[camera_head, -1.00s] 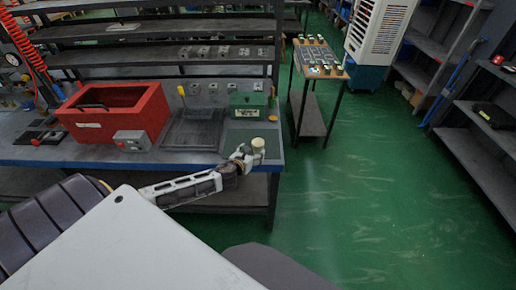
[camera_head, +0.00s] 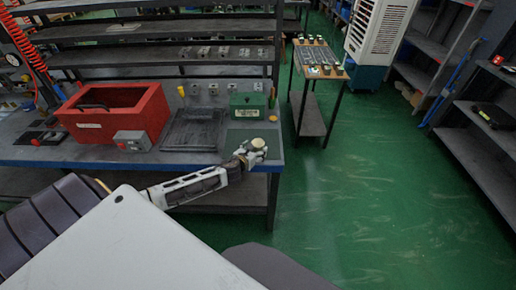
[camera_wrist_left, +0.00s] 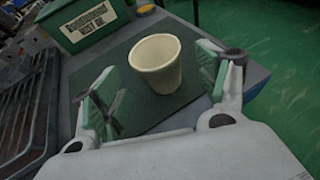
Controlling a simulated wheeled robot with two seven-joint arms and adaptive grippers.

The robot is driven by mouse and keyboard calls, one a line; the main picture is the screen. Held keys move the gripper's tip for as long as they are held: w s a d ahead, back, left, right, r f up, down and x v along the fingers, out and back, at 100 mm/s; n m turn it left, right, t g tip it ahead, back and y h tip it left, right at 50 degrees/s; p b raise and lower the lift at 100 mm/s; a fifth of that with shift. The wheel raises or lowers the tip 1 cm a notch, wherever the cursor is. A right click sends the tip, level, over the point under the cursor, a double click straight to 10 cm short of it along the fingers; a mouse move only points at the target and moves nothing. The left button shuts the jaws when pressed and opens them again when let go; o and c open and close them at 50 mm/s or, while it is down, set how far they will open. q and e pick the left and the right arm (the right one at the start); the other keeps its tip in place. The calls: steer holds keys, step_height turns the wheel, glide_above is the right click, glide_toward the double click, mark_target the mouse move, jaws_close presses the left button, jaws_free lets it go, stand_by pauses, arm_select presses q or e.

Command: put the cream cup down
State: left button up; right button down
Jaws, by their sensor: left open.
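The cream cup (camera_wrist_left: 155,66) stands upright on the dark green mat (camera_wrist_left: 147,109) in the left wrist view. In the head view the cup (camera_head: 257,144) shows near the right end of the workbench, partly hidden by the gripper. My left gripper (camera_head: 252,153) is open, with its fingers on either side of the cup. In the left wrist view the green finger pads of this gripper (camera_wrist_left: 160,88) stand apart from the cup, with a gap on each side. My right gripper is not in view.
A green box (camera_head: 248,104) stands behind the mat. A dark tray (camera_head: 192,131) and a red box (camera_head: 116,112) are to the left on the bench. The bench's right edge is close to the cup, with open green floor beyond.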

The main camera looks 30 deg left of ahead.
mark_target(256, 148)
arm_select(q)
steer(key=shift+x, duration=1.55)
steer(key=c, duration=1.2)
steer(key=shift+r, duration=0.2)
steer(key=shift+r+p, duration=0.5)
steer(key=shift+r, duration=4.35)
